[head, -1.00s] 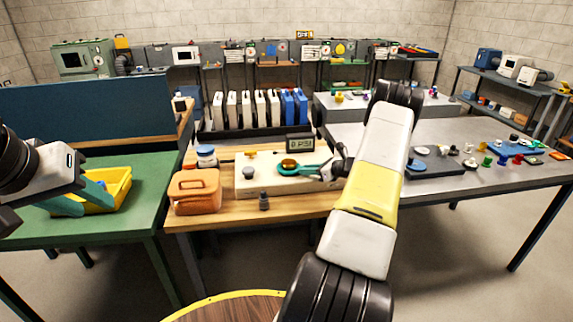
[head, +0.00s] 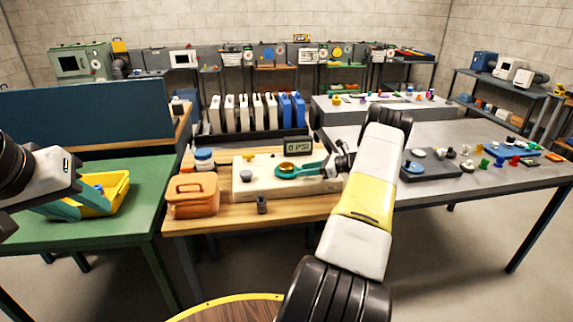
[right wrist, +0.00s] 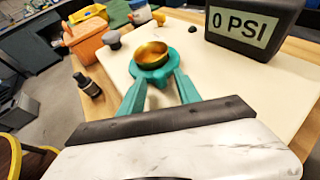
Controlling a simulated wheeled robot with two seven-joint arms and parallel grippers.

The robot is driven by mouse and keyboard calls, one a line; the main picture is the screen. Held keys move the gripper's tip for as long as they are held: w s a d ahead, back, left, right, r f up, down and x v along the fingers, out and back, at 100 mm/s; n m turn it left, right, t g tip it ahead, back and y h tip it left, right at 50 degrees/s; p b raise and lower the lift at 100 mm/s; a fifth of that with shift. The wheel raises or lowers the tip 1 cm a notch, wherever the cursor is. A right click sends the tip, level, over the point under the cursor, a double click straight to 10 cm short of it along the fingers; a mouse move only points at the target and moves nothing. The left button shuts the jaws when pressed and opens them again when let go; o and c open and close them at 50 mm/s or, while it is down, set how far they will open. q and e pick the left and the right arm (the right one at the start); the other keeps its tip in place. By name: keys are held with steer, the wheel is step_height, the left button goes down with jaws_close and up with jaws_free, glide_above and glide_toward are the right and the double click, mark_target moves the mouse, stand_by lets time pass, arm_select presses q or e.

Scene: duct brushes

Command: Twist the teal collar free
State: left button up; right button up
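The teal collar (right wrist: 151,66) is a ring around a brass cup-like part (right wrist: 150,54) on a cream board. It also shows in the head view (head: 287,171). My right gripper (right wrist: 158,80) has its two teal fingers on either side of the collar, their tips against it; the exact contact is hard to see against the same colour. In the head view my right gripper (head: 308,170) reaches the collar from the right. My left gripper (head: 75,206) is at the yellow bin (head: 117,192), far from the collar, its fingers apart with nothing visible between them.
A black gauge reading 0 PSI (head: 298,147) stands behind the collar. An orange case (head: 192,196), a blue-lidded jar (head: 204,159) and a small dark bottle (head: 262,205) stand near the board (head: 245,189). A grey table (head: 480,180) with small parts is at the right.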

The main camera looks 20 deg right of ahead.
steer(key=shift+s+d, duration=0.1)
steer(key=shift+d, duration=0.05)
steer(key=v, duration=0.7)
steer(key=shift+s+d+r, duration=0.1)
steer(key=shift+s+r, duration=0.05)
stand_by(0.3)
